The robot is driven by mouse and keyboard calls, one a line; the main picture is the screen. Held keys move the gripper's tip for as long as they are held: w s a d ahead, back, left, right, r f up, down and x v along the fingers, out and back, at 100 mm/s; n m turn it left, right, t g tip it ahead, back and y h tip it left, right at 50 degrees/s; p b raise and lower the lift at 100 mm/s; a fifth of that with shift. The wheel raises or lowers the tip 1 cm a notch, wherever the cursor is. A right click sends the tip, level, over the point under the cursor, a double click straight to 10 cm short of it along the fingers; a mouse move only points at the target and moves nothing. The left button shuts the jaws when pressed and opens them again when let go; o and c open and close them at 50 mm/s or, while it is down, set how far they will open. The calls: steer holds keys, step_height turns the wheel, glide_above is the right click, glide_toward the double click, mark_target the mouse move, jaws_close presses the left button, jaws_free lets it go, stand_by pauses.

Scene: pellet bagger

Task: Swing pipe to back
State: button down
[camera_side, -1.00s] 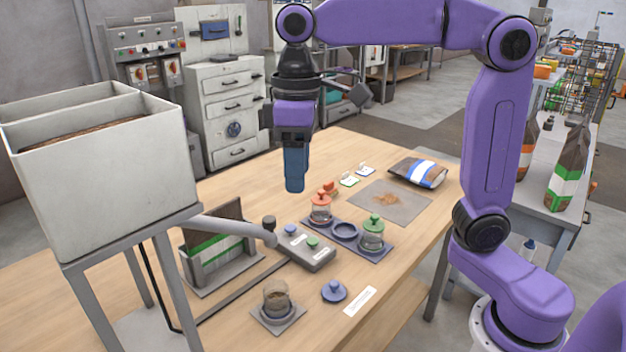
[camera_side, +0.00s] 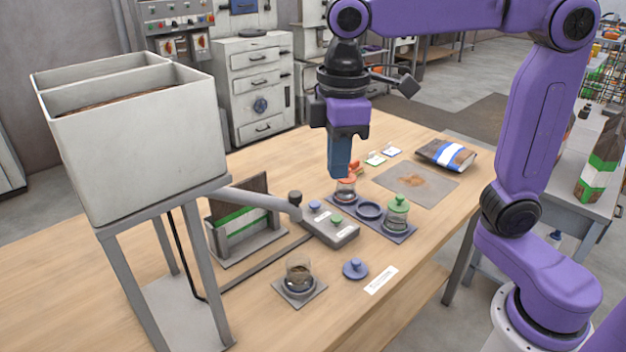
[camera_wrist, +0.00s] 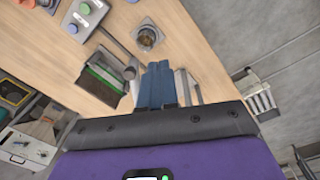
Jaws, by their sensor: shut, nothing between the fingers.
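The grey pipe (camera_side: 262,201) slopes from the hopper (camera_side: 130,135) over the bag holder. Its outlet end, with a dark knob (camera_side: 295,197), hangs beside the button box. My gripper (camera_side: 340,172) points down with its blue fingers together and empty. In the side view it is to the right of the pipe's end, apart from it, and overlaps the top of the red-lidded jar (camera_side: 346,190). The closed fingers also show in the wrist view (camera_wrist: 160,70). A bag with a green band (camera_side: 243,215) stands upright in the holder below the pipe.
The button box (camera_side: 330,224) is right of the pipe end. A tray (camera_side: 408,236) with a green-lidded jar (camera_side: 396,212) is further right. An open glass jar (camera_side: 299,275) and a blue lid (camera_side: 355,269) are in front.

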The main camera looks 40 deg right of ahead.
mark_target(300, 193)
steer(key=a+r+n+t+h, duration=0.1)
steer(key=a+n+t+h, duration=0.3)
steer(key=n, duration=1.5)
steer(key=shift+w+d+f+g+y, duration=0.1)
steer(key=shift+w+d+f+y, duration=0.25)
steer(key=shift+w+f, duration=0.95)
steer(key=shift+w+d+f+g+y, duration=0.1)
steer(key=shift+w+d+f+y, duration=0.5)
steer(key=shift+f, duration=1.2)
steer(key=shift+w+f+g+y, duration=0.1)
steer(key=shift+w+f+y, duration=0.15)
steer(key=shift+w+f, duration=1.15)
steer(key=shift+s+f, duration=0.15)
steer(key=shift+s, duration=0.05)
